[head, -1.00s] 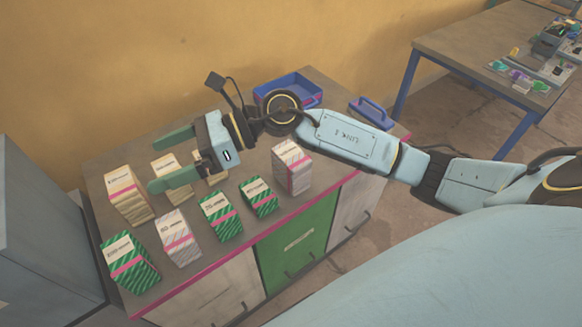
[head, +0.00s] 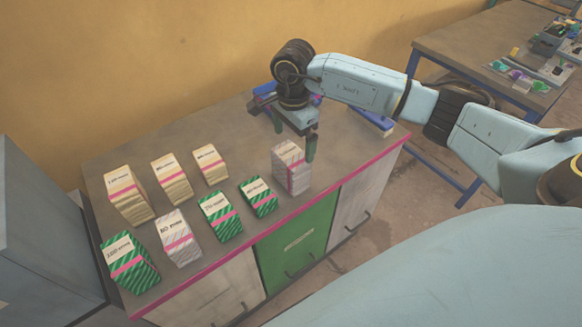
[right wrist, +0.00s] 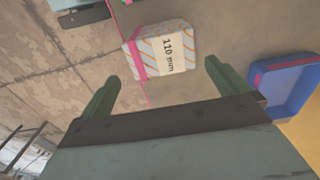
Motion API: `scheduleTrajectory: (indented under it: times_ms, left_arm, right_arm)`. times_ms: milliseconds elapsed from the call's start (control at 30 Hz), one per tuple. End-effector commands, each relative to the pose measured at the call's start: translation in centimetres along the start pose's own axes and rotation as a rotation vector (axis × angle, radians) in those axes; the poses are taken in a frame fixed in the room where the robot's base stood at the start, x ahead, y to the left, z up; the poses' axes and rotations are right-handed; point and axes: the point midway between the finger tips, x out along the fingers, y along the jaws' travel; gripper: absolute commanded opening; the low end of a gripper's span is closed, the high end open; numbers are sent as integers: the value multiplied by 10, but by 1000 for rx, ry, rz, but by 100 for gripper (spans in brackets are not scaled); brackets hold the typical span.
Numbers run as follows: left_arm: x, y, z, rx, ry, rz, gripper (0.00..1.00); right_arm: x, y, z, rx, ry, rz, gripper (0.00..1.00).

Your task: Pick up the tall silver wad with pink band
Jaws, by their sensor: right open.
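The tall silver wad with a pink band (head: 291,167) stands upright near the front edge of the counter, at the right end of the wads. In the right wrist view a pale striped wad with a pink band and a "110 mm" label (right wrist: 160,50) shows just beyond the fingers, from above. My right gripper (head: 295,137) points down with its green fingers above and behind the tall wad. It is open, and its fingertips (right wrist: 162,72) are apart with nothing between them. My left gripper is not in view.
A shorter silver wad (head: 178,238), green wads (head: 220,215) and tan wads (head: 172,178) stand to the left on the counter (head: 220,125). A blue tray (right wrist: 285,85) lies behind my right gripper. A second table (head: 460,50) stands at the back right.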

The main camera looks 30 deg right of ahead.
Motion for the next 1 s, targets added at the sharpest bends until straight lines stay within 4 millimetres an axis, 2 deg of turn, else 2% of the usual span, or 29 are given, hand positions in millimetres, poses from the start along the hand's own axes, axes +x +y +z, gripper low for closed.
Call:
scheduleTrajectory:
  times_ms: [100, 267, 567, 867, 1000]
  left_arm:
    - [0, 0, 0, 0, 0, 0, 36]
    - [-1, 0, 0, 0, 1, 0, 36]
    - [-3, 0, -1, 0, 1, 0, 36]
    - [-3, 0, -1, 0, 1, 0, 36]
    - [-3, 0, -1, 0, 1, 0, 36]
  right_arm:
    - [14, 0, 1, 0, -2, 0, 100]
    - [24, 0, 2, 0, -2, 1, 100]
    - [65, -3, 5, 0, -3, 0, 100]
    - [70, -3, 4, 0, -2, -2, 100]
    - [70, -3, 5, 0, -2, -2, 83]
